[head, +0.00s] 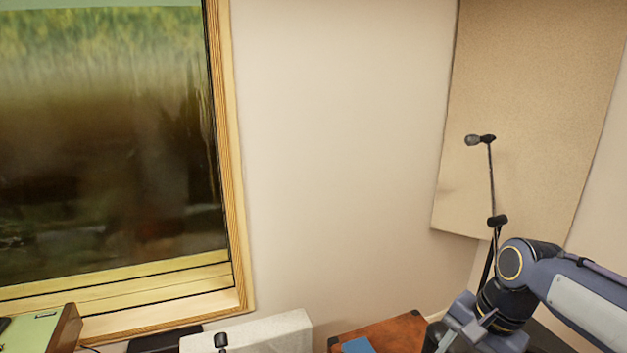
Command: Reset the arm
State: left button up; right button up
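My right arm comes in from the right side of the head view. It bends at a dark joint, and my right gripper (460,337) hangs at the bottom edge. The gripper is partly cut off by the frame, so I cannot see whether its fingers are open or shut. I see nothing held in the part that shows. My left arm and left gripper are not in view.
A microphone (480,140) on a thin stand rises behind my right arm, before a beige wall panel (545,100). A brown-topped case (385,336) with a blue item (357,345) sits left of the gripper. A pale box (262,332) and a window (110,150) are further left.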

jog(key=s+a+f+n+t, duration=0.2)
jog(key=s+n, duration=0.2)
jog(key=s, duration=0.3)
jog(key=s+a+f+n+t+y, duration=0.1)
jog(key=s+a+f+n+t, duration=0.1)
jog(key=s, duration=0.5)
jog(key=f+n, duration=0.1)
jog(key=n, duration=0.1)
jog(key=shift+s+n, duration=0.3)
jog(key=shift+s, duration=0.1)
jog(key=shift+c, duration=1)
jog(key=shift+t, duration=0.3)
